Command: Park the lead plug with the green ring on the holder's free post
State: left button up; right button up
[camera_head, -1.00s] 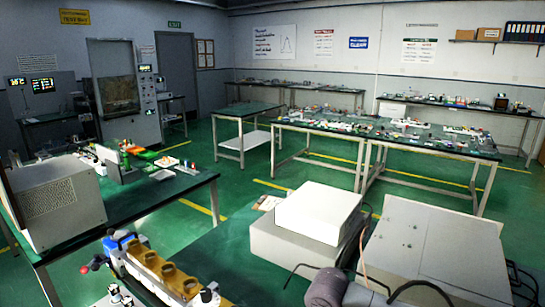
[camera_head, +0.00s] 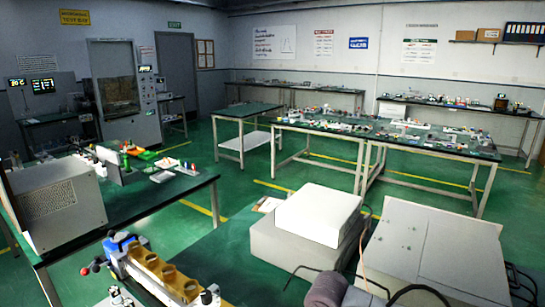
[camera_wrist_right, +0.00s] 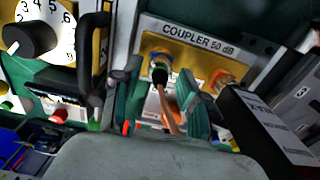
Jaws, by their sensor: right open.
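In the right wrist view my right gripper (camera_wrist_right: 155,105) is open. Its two green-grey fingers stand on either side of a lead with a dark plug (camera_wrist_right: 160,75) and an orange-brown cable. The plug's end is at a brass port with a blue ring (camera_wrist_right: 158,58) on a panel labelled COUPLER 50 dB (camera_wrist_right: 199,38). I cannot make out a green ring on this plug. A second brass port with an orange-red ring (camera_wrist_right: 220,78) is to its right. I cannot pick out the holder or its free post in either view. My left gripper is not in view.
A black handle (camera_wrist_right: 92,60) and a numbered dial (camera_wrist_right: 38,28) lie left of the gripper; a black labelled box (camera_wrist_right: 265,130) is close on its right. In the head view, a bench with a beige cabinet (camera_head: 58,205) stands left, and white boxes (camera_head: 318,214) stand at centre.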

jog(key=shift+p, duration=0.45)
grip_shut()
jog(key=shift+r, duration=0.1)
jog(key=shift+r+p, duration=2.9)
jog(key=shift+p, duration=0.45)
